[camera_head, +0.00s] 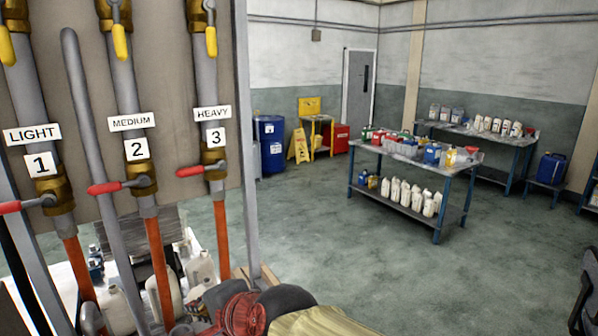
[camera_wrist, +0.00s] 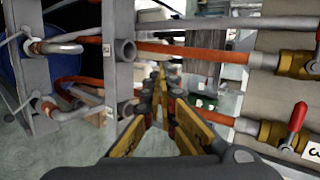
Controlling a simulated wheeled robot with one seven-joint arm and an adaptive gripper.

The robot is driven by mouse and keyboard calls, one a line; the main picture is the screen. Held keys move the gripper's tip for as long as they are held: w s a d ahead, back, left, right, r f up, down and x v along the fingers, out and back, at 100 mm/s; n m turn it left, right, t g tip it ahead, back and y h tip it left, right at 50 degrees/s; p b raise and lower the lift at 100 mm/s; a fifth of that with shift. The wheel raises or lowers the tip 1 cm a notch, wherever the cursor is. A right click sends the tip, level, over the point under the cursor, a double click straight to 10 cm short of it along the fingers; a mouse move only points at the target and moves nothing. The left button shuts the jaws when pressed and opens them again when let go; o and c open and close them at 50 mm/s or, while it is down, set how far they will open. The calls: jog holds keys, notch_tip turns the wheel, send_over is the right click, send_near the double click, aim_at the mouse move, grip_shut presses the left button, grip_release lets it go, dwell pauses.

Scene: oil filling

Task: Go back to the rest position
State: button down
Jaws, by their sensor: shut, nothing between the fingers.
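My gripper (camera_wrist: 158,78) shows in the wrist view with its yellow and black fingers drawn together at the tips, with nothing between them. It points in among orange and grey pipes (camera_wrist: 190,50). An open grey pipe end (camera_wrist: 125,50) is just left of and above the fingertips in the picture. Whether the fingers touch any pipe I cannot tell.
A pipe panel (camera_head: 180,60) with signs LIGHT, MEDIUM and HEAVY and red-handled valves (camera_head: 203,169) stands close at the left. A workbench (camera_head: 452,170) with bottles stands right of centre. Open floor (camera_head: 330,240) lies between. A blue drum (camera_head: 270,145) stands at the back.

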jog(key=s+d+f+n+g+h, duration=0.15)
jog(key=s+d+f+n, duration=0.25)
jog(key=d, duration=0.4)
jog(key=s+d+f+n+h, duration=0.2)
jog(key=s+d+f+n, duration=0.1)
jog(key=d, duration=0.5)
jog(key=s+d+f+n+g+h, duration=0.1)
jog(key=s+d+f+n+h, duration=0.1)
jog(key=s+d+f+n, duration=0.35)
jog(key=s+d+r+m+h, duration=0.2)
jog(key=d+m+h, duration=0.1)
jog(key=d, duration=1.3)
jog(key=shift+r+m, duration=0.15)
jog(key=shift+m, duration=0.2)
jog(key=shift+s+t, duration=0.1)
jog(key=shift+t, duration=0.15)
